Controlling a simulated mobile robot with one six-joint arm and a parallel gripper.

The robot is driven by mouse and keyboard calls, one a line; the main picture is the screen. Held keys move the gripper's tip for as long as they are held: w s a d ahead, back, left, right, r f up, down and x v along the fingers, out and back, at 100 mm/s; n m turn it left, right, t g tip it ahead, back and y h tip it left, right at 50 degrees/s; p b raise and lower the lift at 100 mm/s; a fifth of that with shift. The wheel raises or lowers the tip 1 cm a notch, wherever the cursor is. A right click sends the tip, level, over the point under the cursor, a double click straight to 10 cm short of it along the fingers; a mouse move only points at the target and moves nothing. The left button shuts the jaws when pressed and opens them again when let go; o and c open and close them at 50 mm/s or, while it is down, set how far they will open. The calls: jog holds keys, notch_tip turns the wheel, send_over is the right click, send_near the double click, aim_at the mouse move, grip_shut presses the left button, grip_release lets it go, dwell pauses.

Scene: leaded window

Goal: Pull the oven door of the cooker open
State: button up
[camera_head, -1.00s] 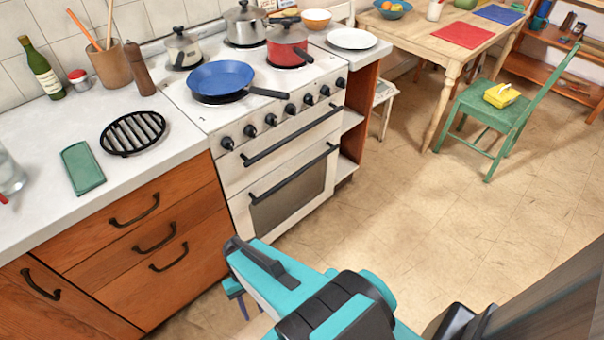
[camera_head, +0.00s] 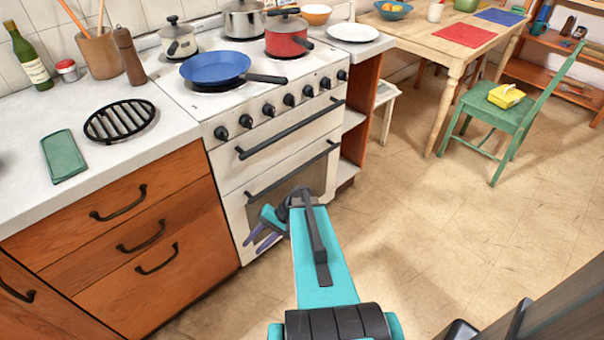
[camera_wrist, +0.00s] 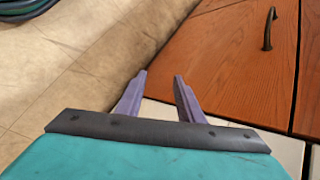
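The white cooker (camera_head: 226,170) stands in the middle of the head view. Its upper front panel has a long dark handle (camera_head: 290,130). Below it, the oven door has a dark window (camera_head: 284,196) and its own dark bar handle (camera_head: 293,168). The door looks shut. My gripper (camera_head: 256,240), with two purple fingers, is in front of the door's lower left part, below the handle and apart from it. In the wrist view my gripper (camera_wrist: 161,76) is open with nothing between the fingers. My wrist hides part of the oven window.
Wooden drawers (camera_head: 155,235) with dark pulls adjoin the cooker's left side. A blue pan (camera_head: 215,66) sits on the hob with its handle reaching toward the front edge. Open floor (camera_head: 420,240) lies to the right, before the green chair (camera_head: 500,115).

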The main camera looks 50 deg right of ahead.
jog(key=d+r+m+t+b, duration=0.2)
jog(key=d+r+t, duration=0.1)
jog(key=d, duration=0.6)
jog(key=d+r+m+t+b, duration=0.1)
jog(key=d+r+t+b, duration=0.2)
jog(key=d, duration=0.5)
jog(key=m+t+h+b, duration=0.2)
jog(key=t+h+b, duration=0.1)
jog(key=t+b, duration=0.15)
send_near(302, 166)
jog(key=s, duration=0.4)
jog(key=shift+w+d+f+t+p, duration=0.1)
jog(key=shift+d+f+t+p, duration=0.25)
jog(key=shift+d+p, duration=0.05)
jog(key=shift+w, duration=0.15)
jog(key=b+x, duration=0.2)
jog(key=x, duration=1.1)
jog(key=shift+w+f, duration=0.15)
jog(key=shift+w, duration=0.15)
